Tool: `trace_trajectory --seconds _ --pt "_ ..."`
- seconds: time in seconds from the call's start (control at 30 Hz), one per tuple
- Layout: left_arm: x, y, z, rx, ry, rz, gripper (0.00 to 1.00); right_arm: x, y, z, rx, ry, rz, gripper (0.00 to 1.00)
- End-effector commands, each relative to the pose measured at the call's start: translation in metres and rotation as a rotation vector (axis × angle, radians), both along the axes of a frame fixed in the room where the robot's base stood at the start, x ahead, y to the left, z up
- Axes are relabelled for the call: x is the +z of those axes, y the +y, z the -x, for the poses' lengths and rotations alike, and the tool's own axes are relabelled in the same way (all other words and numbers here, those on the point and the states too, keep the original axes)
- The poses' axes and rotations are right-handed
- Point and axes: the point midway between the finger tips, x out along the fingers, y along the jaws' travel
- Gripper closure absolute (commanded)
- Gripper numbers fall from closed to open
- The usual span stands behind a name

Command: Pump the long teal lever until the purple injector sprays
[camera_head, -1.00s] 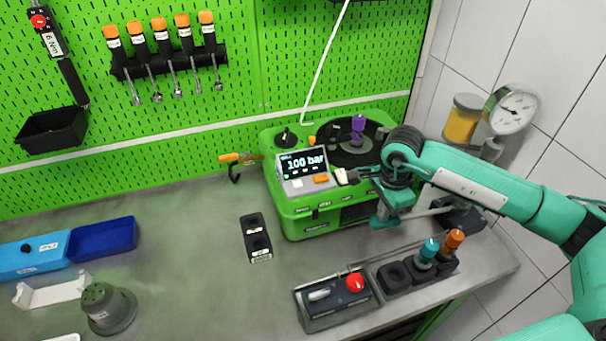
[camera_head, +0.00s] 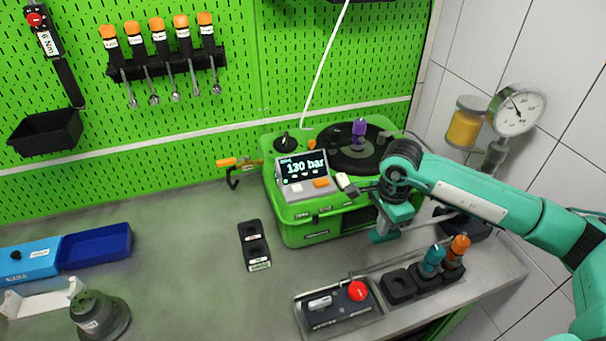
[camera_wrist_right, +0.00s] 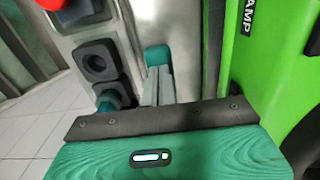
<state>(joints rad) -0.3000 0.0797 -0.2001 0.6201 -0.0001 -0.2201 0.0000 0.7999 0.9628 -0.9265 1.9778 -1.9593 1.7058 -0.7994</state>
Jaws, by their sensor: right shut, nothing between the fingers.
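The green pump tester (camera_head: 310,230) has a display (camera_head: 302,167) reading 130 bar. The purple injector (camera_head: 359,132) stands upright over the dark round chamber (camera_head: 335,158) on its top; no spray shows. The long lever's teal grip (camera_head: 380,237) is low at the tester's right front, partly covered by my right gripper (camera_head: 386,225). The grip's end also shows in the right wrist view (camera_wrist_right: 158,54), just beyond my fingertips (camera_wrist_right: 153,74). My right gripper is shut and empty, above and against or very near the grip; contact is unclear. My left gripper is out of view.
A pressure gauge (camera_head: 518,110) is on the right wall, beside a yellow jar (camera_head: 466,124). A tray with a red button (camera_head: 357,291) and black holders with teal (camera_head: 431,260) and orange (camera_head: 459,246) nozzles lie in front.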

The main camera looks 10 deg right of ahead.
Motion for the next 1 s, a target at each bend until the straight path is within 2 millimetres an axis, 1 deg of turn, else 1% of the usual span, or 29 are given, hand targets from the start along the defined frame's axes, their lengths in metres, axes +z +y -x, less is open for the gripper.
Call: trace_trajectory --seconds 0.1,0.53,0.63,1.0 --pt "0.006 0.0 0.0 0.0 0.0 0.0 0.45 0.014 -0.002 -0.001 -0.001 -0.002 0.001 1.0" --pt "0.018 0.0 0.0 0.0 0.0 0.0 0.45 0.056 -0.007 -0.001 0.001 -0.003 -0.001 1.0" --pt "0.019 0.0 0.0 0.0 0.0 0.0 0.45 0.058 -0.007 -0.001 0.001 -0.001 0.0 1.0" --pt "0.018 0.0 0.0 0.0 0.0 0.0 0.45 0.058 -0.007 -0.001 0.0 -0.001 0.0 1.0"
